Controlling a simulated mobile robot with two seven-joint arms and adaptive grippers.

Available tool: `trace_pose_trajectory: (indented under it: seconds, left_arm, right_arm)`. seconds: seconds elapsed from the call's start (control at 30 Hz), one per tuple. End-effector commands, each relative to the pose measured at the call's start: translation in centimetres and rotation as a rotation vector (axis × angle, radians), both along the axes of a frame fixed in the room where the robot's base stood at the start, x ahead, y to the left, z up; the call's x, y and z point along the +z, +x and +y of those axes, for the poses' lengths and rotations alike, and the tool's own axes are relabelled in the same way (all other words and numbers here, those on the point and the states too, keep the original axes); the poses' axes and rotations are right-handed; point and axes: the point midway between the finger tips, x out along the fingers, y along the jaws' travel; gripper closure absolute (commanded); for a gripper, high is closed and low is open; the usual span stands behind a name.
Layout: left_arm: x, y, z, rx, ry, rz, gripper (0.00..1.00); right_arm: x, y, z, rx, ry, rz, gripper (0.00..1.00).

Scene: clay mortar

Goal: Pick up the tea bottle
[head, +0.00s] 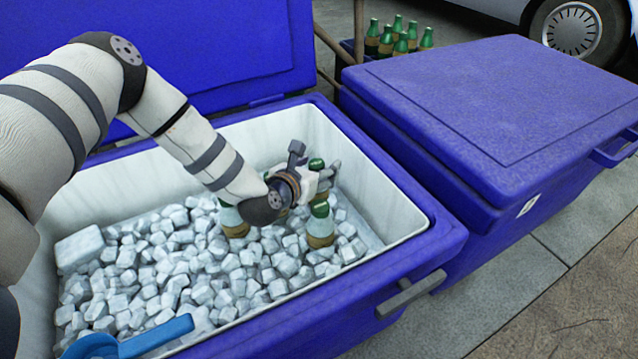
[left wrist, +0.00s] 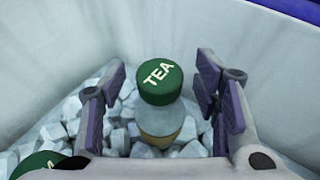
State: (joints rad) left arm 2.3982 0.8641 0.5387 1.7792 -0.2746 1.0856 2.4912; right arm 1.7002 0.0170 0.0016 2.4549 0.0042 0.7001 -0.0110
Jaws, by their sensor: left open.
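A tea bottle with a green cap marked TEA (left wrist: 160,80) stands upright in the ice, between the two open fingers of my left gripper (left wrist: 162,92) in the left wrist view. The fingers are apart from it on both sides. In the head view my left gripper (head: 318,180) is low inside the open cooler, among green-capped bottles. One bottle (head: 320,226) stands just in front of it and another (head: 232,220) to its left. A cap (head: 316,164) shows behind the gripper. I cannot tell which of these is the one between the fingers. My right gripper is out of view.
The blue cooler (head: 440,240) has white inner walls close around the gripper and ice cubes (head: 190,270) inside. A blue scoop (head: 150,336) lies at the front left. A closed blue cooler (head: 510,90) stands to the right. Several bottles (head: 400,42) stand behind it, near a car.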

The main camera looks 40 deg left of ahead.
Motion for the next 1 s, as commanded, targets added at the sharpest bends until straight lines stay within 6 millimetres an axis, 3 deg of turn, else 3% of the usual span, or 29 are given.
trace_pose_trajectory:
  seconds: [0.23, 0.4, 0.5, 0.83, 1.0]
  left_arm:
    - [0.0, 0.3, 0.1, 0.000, -0.001, 0.000, 0.44]
    - [0.0, 0.3, 0.1, 0.000, 0.000, 0.000, 0.82]
    - [-0.1, 0.3, 0.1, 0.000, 0.000, 0.000, 1.00]
    - [0.1, 0.3, 0.1, 0.001, 0.001, -0.001, 1.00]
    - [3.4, 0.3, 0.2, 0.002, -0.001, -0.007, 1.00]
  right_arm:
    - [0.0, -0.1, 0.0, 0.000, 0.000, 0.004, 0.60]
    - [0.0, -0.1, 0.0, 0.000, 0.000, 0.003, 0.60]
    - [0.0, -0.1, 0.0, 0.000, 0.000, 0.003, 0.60]
    - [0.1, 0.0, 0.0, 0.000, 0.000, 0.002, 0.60]
    - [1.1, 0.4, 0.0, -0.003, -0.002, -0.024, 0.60]
